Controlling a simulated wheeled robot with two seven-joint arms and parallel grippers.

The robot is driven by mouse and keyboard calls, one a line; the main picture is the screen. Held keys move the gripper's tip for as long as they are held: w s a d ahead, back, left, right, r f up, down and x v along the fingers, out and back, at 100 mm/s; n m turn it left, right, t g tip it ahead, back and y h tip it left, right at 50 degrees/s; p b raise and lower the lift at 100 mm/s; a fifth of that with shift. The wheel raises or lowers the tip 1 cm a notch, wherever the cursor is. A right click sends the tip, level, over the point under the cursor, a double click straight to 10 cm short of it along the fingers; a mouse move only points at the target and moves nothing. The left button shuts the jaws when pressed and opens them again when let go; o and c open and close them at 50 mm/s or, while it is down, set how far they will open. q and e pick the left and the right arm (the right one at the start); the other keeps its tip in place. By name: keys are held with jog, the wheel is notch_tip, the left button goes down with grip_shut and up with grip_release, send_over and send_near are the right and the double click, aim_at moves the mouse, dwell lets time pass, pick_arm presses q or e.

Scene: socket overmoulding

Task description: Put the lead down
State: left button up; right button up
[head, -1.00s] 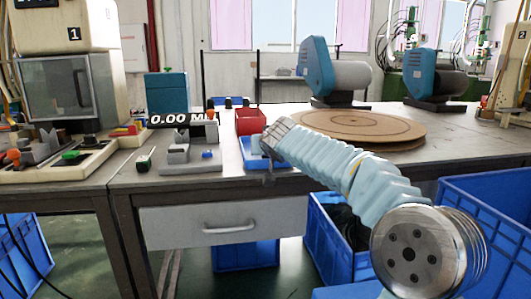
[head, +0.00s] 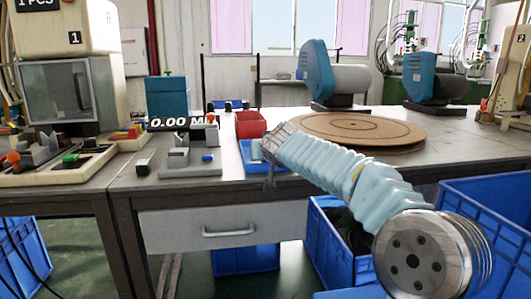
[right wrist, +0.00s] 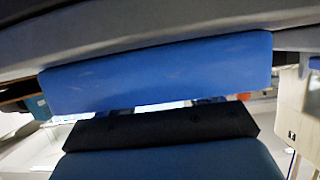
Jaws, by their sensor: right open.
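My right gripper (head: 268,178) is at the end of the pale ribbed arm that reaches in from the right. The gripper is open. I cannot make out the lead in either view. My left gripper is not in view.
A red bin (head: 250,124) and a grey fixture (head: 190,160) stand on the bench (head: 235,186). A round brown board (head: 400,132) lies to the right. Below are blue crates (head: 318,245), one with dark contents, and a drawer (head: 225,222).

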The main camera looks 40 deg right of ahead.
jog(key=v, duration=1.1)
jog(key=shift+s+a, duration=0.25)
jog(key=shift+s, duration=0.05)
